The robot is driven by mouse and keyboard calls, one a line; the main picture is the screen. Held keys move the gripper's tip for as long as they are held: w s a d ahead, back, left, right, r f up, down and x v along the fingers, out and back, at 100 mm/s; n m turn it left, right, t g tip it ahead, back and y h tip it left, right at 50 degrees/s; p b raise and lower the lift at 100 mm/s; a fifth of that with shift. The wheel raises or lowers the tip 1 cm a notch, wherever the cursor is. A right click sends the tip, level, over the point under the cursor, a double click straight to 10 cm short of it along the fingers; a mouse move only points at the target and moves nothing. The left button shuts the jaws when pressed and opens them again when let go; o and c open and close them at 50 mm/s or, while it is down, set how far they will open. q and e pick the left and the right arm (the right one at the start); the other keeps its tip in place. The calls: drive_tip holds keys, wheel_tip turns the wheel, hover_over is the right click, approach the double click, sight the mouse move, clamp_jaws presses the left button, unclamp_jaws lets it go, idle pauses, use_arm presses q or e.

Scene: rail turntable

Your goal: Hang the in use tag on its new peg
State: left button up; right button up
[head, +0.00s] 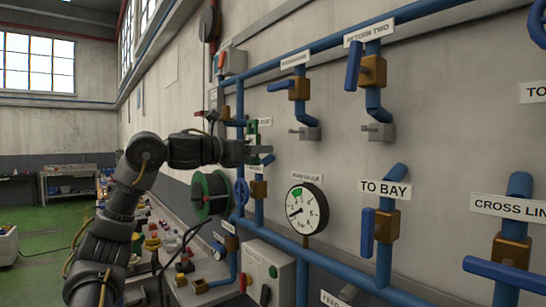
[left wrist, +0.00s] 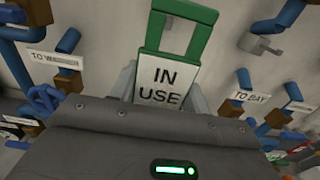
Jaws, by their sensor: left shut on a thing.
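The in use tag (left wrist: 168,85) is a white plate reading "IN USE" with a green loop on top, seen large in the left wrist view. My left gripper (left wrist: 163,92) is shut on it, one finger at each side. In the head view the tag (head: 253,129) is a small green shape at my left gripper (head: 262,153), near the wall pipes. Two grey pegs on brackets, one left (head: 304,132) and one right (head: 378,131), are bare, right of the gripper. A grey peg (left wrist: 262,46) also shows bare in the left wrist view, apart from the tag. My right gripper is out of view.
Blue pipes with valves cover the wall. A pressure gauge (head: 307,209) and a green hose reel (head: 210,194) are below my left gripper. A blue handwheel (head: 241,192) is close under it. A bench (head: 203,270) with small parts runs along the wall.

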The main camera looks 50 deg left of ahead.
use_arm(q)
drive_tip(key=shift+s+a, duration=0.15)
drive_tip(key=shift+s, duration=0.65)
drive_tip(key=shift+r+p, duration=0.35)
drive_tip(key=shift+p, duration=0.15)
drive_tip(key=s, duration=0.7)
drive_tip(key=shift+a+r+p, duration=0.2)
drive_tip(key=shift+a+p, duration=0.05)
drive_tip(key=shift+p, duration=0.05)
idle(0.4)
drive_tip(key=shift+w, duration=0.1)
idle(0.9)
